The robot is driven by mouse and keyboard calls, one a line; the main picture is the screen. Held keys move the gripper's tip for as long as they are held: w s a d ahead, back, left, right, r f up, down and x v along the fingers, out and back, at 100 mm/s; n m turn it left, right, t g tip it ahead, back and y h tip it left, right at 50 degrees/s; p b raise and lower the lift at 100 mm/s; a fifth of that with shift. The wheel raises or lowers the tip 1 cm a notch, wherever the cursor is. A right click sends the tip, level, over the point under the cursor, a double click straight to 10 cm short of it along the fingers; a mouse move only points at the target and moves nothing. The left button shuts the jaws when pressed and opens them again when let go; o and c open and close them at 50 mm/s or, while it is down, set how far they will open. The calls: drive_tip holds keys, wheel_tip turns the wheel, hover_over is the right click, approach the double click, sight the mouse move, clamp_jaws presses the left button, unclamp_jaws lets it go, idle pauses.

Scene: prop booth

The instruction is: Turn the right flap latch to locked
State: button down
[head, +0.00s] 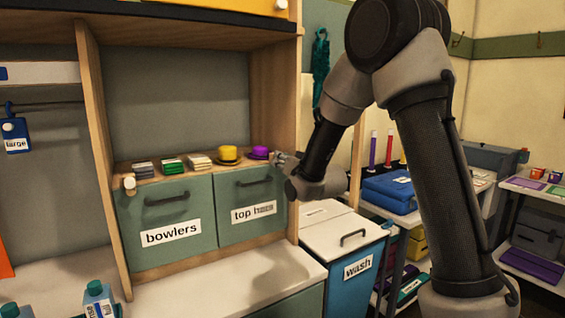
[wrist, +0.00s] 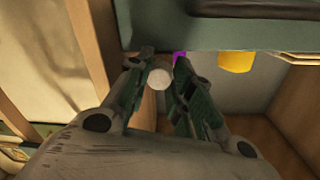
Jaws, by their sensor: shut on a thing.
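The right flap (head: 236,222), green with a label beginning "top" and a dark handle, hangs shut below the shelf. My gripper (head: 281,159) is at its upper right corner and hides the right latch in the head view. In the wrist view my gripper (wrist: 161,62) has its two fingers on either side of a round pale knob, the right flap latch (wrist: 159,79), and is shut on it. Which way the latch is turned cannot be told. The left flap (head: 150,222), labelled "bowlers", has a pale latch knob (head: 129,184) at its upper left corner.
A yellow hat (head: 228,154) and a purple hat (head: 259,153) stand on the shelf close to my gripper, with small stacks (head: 172,166) to their left. The wooden side post (head: 286,110) is right behind the gripper. A blue "wash" bin (head: 346,262) stands at lower right.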

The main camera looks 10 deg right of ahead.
drive_tip(key=shift+d+m+g+y, duration=0.1)
drive_tip(key=shift+m+g+y, duration=0.25)
drive_tip(key=shift+m, duration=7.25)
drive_tip(key=c, duration=1.2)
unclamp_jaws()
drive_tip(key=v, duration=0.7)
drive_tip(key=shift+s, duration=0.2)
